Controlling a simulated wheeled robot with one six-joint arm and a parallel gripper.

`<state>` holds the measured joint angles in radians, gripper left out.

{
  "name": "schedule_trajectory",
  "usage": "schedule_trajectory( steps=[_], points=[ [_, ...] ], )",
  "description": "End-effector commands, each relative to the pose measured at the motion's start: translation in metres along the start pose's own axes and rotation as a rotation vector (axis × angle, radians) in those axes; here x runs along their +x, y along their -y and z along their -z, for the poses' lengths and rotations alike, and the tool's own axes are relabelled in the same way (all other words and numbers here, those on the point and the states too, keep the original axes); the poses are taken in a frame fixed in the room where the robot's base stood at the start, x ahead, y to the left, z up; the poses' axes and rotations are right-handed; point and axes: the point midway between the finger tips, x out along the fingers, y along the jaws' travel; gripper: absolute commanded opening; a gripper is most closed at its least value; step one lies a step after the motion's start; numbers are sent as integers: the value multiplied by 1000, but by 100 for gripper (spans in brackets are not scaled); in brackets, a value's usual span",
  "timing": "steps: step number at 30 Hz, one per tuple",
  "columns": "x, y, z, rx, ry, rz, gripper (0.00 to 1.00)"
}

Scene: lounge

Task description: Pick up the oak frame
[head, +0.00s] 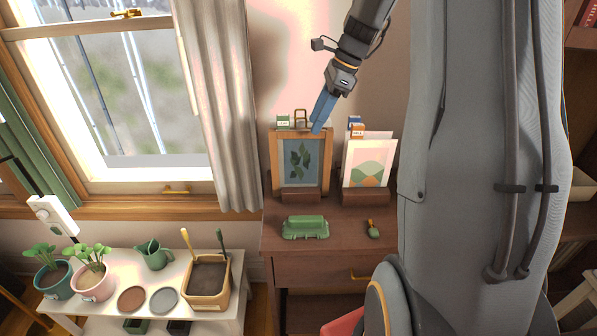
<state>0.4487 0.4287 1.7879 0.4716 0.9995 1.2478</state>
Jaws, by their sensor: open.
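The oak frame (274,160) stands upright on the brown wooden cabinet (280,243). It holds a dark leaf print (300,160) on a blue-grey ground, and its foot meets a dark wooden block (300,197). My gripper (317,128), with blue fingers, points down at the top edge of the frame, right of its middle. The fingers overlap that edge in the picture; I cannot tell whether they touch it. The gripper is open and holds nothing that I can see. The gap between the fingers is hard to see from here.
A light picture (367,165) in a second dark block stands close right of the frame, with tagged items behind. A white bench with pots (92,274) stands left.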

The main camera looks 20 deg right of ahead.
Motion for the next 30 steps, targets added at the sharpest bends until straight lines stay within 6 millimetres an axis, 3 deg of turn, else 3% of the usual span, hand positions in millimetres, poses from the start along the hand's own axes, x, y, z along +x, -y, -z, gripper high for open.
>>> schedule_trajectory(
  steps=[17,25,30],
  points=[
    [48,1,1,-2,0,-5,42],
    [85,-1,-1,-2,0,-4,42],
    [94,0,0,-2,0,-1,42]
  ],
)
